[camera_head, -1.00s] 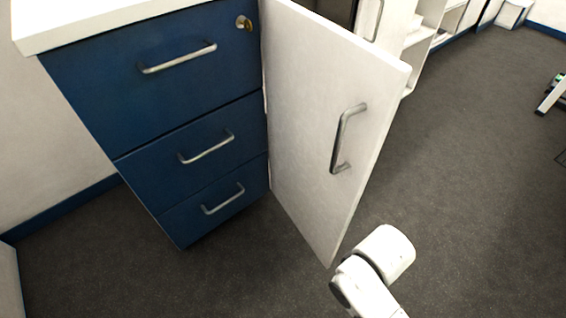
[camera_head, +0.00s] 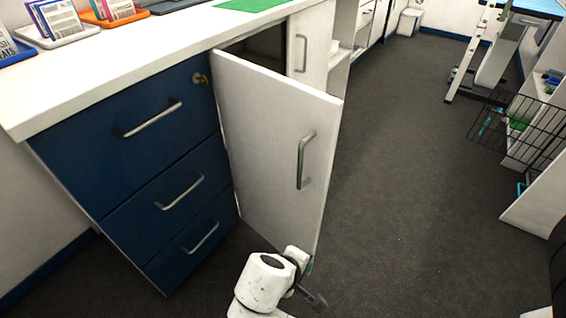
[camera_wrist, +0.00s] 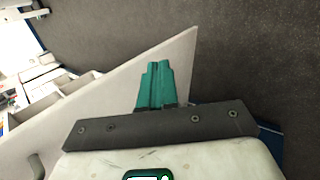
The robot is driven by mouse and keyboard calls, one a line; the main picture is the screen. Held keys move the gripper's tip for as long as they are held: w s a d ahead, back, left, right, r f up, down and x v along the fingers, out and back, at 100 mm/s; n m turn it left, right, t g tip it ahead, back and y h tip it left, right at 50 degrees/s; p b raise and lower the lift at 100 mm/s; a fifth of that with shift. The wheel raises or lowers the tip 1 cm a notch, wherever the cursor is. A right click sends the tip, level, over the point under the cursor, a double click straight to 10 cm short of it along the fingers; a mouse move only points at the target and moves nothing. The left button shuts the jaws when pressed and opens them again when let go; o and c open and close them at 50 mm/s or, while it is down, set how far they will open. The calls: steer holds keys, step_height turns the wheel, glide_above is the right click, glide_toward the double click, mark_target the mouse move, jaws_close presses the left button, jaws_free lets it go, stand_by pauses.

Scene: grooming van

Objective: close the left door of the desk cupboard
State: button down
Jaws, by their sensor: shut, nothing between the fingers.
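The left door (camera_head: 268,150) of the desk cupboard is white and stands wide open, hinged beside the blue drawers. Its metal handle (camera_head: 304,160) faces me. Behind it the dark cupboard opening (camera_head: 262,48) shows, with the right door (camera_head: 311,42) beside it. In the head view my arm is at the door's lower outer corner, and its gripper end is partly hidden. In the wrist view my gripper (camera_wrist: 157,68) has its teal fingers together, empty, in front of the white door panel (camera_wrist: 105,92). I cannot tell whether they touch it.
Blue drawers (camera_head: 150,125) with handles stand left of the door under the white desktop (camera_head: 150,50). Card holders (camera_head: 60,20) and a green sheet (camera_head: 250,4) lie on top. Open dark floor (camera_head: 400,160) is to the right. A wire basket (camera_head: 515,130) hangs at the far right.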

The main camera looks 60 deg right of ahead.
steer(key=w+a+r+t+h+p, duration=0.1)
steer(key=w+a+r+h+p, duration=0.25)
steer(key=r, duration=0.45)
steer(key=w+a+r+h+p, duration=0.2)
steer(key=w+r+h, duration=0.2)
steer(key=r, duration=0.3)
steer(key=w+a+r+t+h+p, duration=0.1)
steer(key=w+a+r+h+p, duration=0.15)
steer(key=r, duration=0.55)
steer(key=s+d, duration=0.1)
steer(key=d, duration=1.2)
steer(key=shift+n+h+b, duration=0.3)
steer(key=shift+b, duration=0.1)
steer(key=shift+s+d+f, duration=0.1)
